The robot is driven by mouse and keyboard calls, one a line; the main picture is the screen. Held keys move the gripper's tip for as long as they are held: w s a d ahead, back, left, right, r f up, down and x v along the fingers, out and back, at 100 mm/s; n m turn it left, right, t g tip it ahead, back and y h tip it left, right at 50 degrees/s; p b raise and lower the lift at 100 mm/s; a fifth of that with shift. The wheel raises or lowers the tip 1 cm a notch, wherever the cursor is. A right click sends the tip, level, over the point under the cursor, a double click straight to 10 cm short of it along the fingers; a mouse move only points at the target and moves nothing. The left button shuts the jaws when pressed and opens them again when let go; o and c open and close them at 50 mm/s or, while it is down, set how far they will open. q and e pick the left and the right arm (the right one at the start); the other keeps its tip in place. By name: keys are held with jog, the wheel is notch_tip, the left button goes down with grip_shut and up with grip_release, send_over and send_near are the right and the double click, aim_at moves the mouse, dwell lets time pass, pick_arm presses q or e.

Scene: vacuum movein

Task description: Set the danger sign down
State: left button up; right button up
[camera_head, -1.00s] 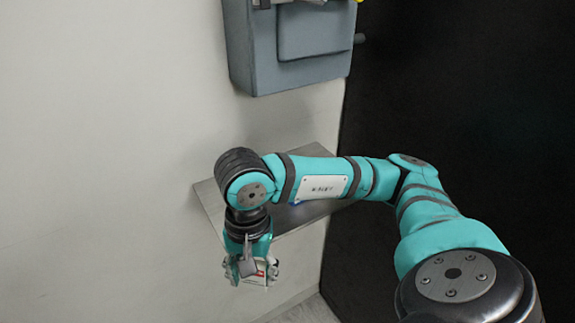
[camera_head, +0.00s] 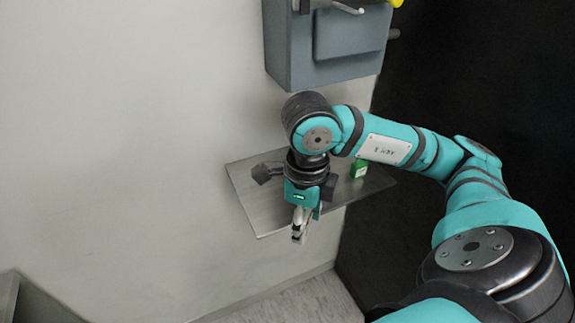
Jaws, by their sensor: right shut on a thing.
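My right gripper (camera_head: 300,220) points down beside the front edge of a metal wall shelf (camera_head: 262,212). It is shut on the danger sign (camera_head: 299,238), of which only a small pale edge shows below the fingers. The sign's face is turned out of view. The sign appears at or just outside the shelf's front edge; I cannot tell if it touches the shelf. My left gripper is not in view.
A small green box (camera_head: 358,170) stands on the shelf behind my right arm. A dark object (camera_head: 264,173) lies at the shelf's left. A grey-blue wall cabinet (camera_head: 330,50) hangs above. The shelf's front left is bare.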

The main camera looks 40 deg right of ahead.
jog(key=w+p, duration=0.1)
jog(key=w, duration=0.3)
jog(key=w+d+p, duration=0.1)
jog(key=w, duration=0.3)
jog(key=w+f+p, duration=0.1)
jog(key=w+p, duration=0.1)
jog(key=w, duration=0.3)
jog(key=shift+d, duration=0.25)
notch_tip(320, 180, down, 3)
jog(key=shift+r+p, duration=0.15)
jog(key=shift+p, duration=0.7)
jog(key=shift+f, duration=0.7)
jog(key=o, duration=0.9)
jog(key=shift+o, duration=0.2)
